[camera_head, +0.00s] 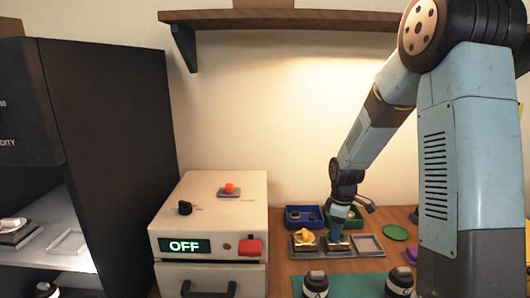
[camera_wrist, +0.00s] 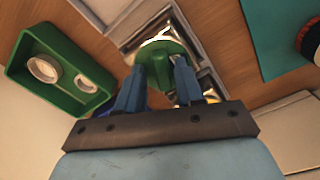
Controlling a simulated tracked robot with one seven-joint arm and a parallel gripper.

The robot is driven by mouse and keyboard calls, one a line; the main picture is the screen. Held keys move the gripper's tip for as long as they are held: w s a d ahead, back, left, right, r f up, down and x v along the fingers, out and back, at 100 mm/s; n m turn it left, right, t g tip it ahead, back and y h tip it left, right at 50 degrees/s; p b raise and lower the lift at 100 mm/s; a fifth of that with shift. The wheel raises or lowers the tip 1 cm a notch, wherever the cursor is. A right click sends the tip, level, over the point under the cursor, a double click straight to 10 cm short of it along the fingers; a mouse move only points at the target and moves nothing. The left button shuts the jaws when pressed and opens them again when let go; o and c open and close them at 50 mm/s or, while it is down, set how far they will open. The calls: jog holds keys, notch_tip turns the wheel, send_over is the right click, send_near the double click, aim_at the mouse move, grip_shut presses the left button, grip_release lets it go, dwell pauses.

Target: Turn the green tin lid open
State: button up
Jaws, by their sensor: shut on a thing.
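The green tin lid (camera_wrist: 173,48) is in the upper middle of the wrist view, a round disc with a raised green grip across it. My gripper (camera_wrist: 160,68) has one blue finger on each side of that grip and is shut on it. A pale, shiny rim shows around the far side of the lid; the rest of the tin is hidden beneath it. In the head view, my gripper (camera_head: 338,228) points down over the middle compartment of a grey tray (camera_head: 316,252) and largely hides the lid. I cannot tell how far the lid is turned.
A yellow thing (camera_head: 304,237) lies in the tray's left compartment; the right one (camera_head: 367,243) looks empty. Behind stand a blue bin (camera_head: 300,222) and a green bin (camera_wrist: 52,84) holding round parts. A loose green disc (camera_head: 395,232) lies right.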

jog(key=shift+s+a+f, duration=0.15)
jog(key=shift+s+f, duration=0.4)
jog(key=shift+f, duration=0.15)
jog(key=n, duration=0.6)
jog(key=shift+g, duration=0.3)
jog(key=shift+c, duration=0.5)
jog(key=o, duration=0.5)
jog(key=shift+r, duration=0.1)
jog(key=shift+w+r, duration=0.3)
jog(key=shift+r, duration=0.5)
jog(key=shift+w+r, duration=0.1)
jog(key=shift+r, duration=3.05)
